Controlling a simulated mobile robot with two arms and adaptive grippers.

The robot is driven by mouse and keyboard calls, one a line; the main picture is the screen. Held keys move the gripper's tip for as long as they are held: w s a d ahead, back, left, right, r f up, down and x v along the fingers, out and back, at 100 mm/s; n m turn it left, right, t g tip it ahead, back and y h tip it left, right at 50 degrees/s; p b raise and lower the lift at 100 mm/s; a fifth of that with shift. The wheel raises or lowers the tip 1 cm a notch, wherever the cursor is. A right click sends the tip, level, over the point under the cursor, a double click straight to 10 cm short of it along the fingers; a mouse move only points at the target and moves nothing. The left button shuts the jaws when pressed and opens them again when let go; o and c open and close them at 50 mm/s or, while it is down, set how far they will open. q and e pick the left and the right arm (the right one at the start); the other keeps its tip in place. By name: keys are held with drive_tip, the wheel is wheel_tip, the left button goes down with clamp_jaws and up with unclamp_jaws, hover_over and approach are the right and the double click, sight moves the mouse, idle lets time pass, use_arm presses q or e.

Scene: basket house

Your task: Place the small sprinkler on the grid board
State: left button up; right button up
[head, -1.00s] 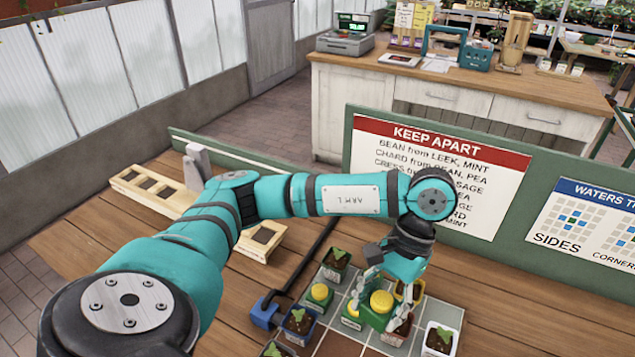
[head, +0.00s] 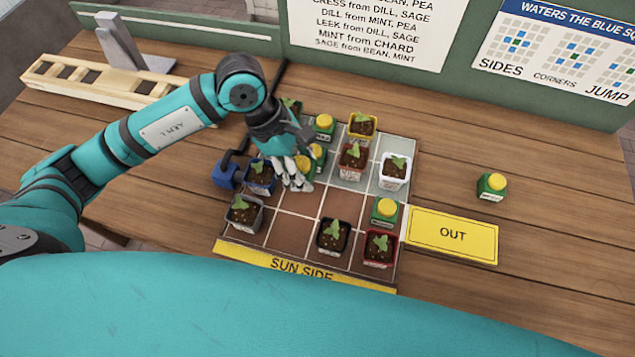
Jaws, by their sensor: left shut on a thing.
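My left gripper (head: 300,178) reaches down over the grid board (head: 284,229) and is shut on a small green sprinkler with a yellow cap (head: 317,153). Fingers hide part of the sprinkler, and I cannot tell whether its base touches the board. Another such sprinkler (head: 323,124) stands just behind it, and one (head: 385,210) stands at the board's right side. A further one (head: 491,187) stands off the board on the table. My right gripper is not in view.
Plant pots crowd the gripper: a blue pot (head: 260,178) at left and a red pot (head: 352,160) at right. A white pot (head: 395,171) and yellow pot (head: 362,126) stand farther off. A yellow OUT card (head: 452,235) lies beside the board.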

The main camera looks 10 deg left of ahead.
use_arm(q)
wheel_tip(320, 180, down, 5)
drive_tip(key=shift+r+p, duration=0.15)
drive_tip(key=shift+p, duration=0.2)
wheel_tip(320, 180, down, 3)
drive_tip(key=shift+f+p, duration=0.1)
drive_tip(key=shift+p, duration=0.25)
drive_tip(key=shift+f, duration=0.2)
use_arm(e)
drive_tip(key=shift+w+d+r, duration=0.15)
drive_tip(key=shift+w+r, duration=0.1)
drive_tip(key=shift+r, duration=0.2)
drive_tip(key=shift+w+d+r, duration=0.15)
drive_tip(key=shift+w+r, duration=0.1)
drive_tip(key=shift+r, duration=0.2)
use_arm(q)
drive_tip(key=shift+f, duration=0.1)
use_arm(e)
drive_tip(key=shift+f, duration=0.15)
use_arm(q)
drive_tip(key=o, duration=1.3)
drive_tip(key=shift+c, duration=0.2)
